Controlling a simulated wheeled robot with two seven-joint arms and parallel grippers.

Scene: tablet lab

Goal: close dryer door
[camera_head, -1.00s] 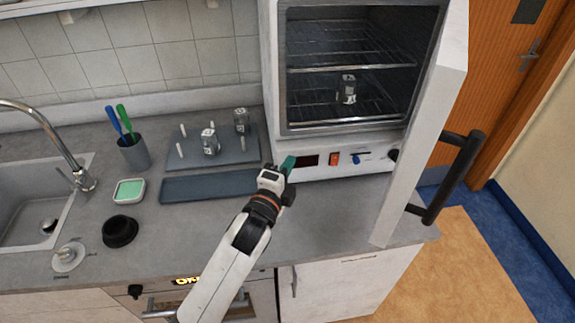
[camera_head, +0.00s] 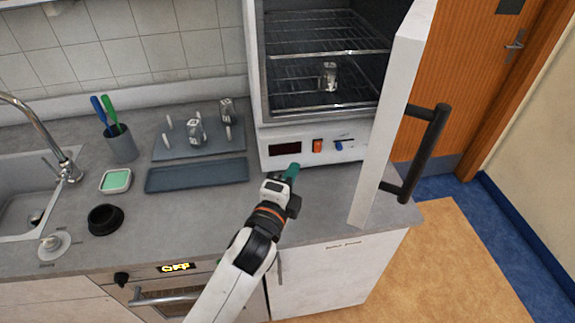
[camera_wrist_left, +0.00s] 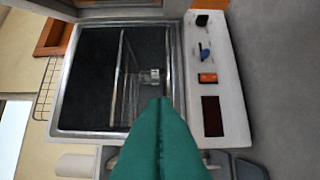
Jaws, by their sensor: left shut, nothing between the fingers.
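The dryer (camera_head: 262,137) is a white cabinet on the counter with wire racks inside and a control panel below the opening. Its door (camera_head: 393,130) stands open on the right, swung out toward the front, with a black bar handle (camera_head: 428,150) on its outer face. A small metal part (camera_head: 329,77) is on a rack inside; it also shows in the left wrist view (camera_wrist_left: 151,76). My left gripper (camera_head: 292,170), with green fingers, is shut and empty in front of the dryer's panel, left of the door and apart from it. The right gripper is not in view.
A rack (camera_head: 200,146) with pegs and metal parts, a dark tray (camera_head: 197,175), a pen cup (camera_head: 121,147) and a sink (camera_head: 25,190) are to the left. The counter between gripper and door is clear.

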